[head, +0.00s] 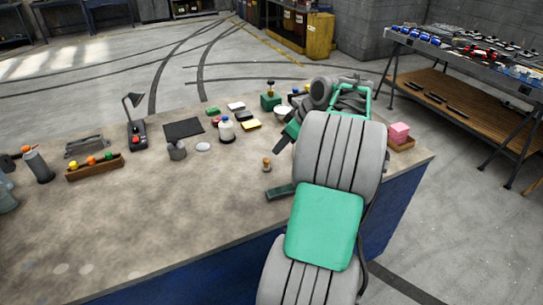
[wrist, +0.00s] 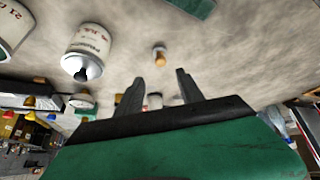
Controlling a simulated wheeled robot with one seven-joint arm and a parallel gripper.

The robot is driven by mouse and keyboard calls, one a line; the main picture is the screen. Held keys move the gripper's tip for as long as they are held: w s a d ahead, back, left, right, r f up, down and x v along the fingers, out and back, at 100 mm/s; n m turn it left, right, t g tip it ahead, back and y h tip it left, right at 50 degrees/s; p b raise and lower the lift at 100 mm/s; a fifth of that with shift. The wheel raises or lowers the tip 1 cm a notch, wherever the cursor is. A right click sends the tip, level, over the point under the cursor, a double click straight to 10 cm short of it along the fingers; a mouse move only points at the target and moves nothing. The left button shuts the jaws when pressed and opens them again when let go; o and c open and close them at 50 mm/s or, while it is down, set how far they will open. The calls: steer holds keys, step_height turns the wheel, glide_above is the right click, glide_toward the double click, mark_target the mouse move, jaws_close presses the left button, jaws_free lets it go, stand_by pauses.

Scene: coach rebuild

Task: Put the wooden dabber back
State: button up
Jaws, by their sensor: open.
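What looks like the wooden dabber (head: 267,164) is a small, light brown knobbed piece on the bench, left of my arm. It also shows in the wrist view (wrist: 159,54), beyond my fingertips and roughly in line with the gap between them. My gripper (wrist: 160,82) is open, with two dark fingers apart and nothing between them. In the head view my gripper (head: 283,140) is partly hidden by my own arm and sits beyond the dabber. The dabber touches neither finger.
A green flat piece (head: 280,192) lies in front of the dabber. A white bottle (head: 227,129) stands behind it to the left. The bench's left front is clear.

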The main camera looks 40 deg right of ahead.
steer(key=w+a+r+m+g, duration=0.1)
steer(key=w+a+r, duration=0.1)
steer(key=a, duration=2)
steer(key=s+a+f+m, duration=0.1)
steer(key=s+a+f, duration=0.1)
steer(key=s+a, duration=0.4)
steer(key=s+a+f+m+g+h, duration=0.1)
steer(key=s+a+f, duration=0.1)
steer(key=s+a, duration=0.5)
steer(key=shift+s+a+f, duration=0.15)
steer(key=shift+a+f, duration=0.15)
steer(key=shift+a, duration=0.9)
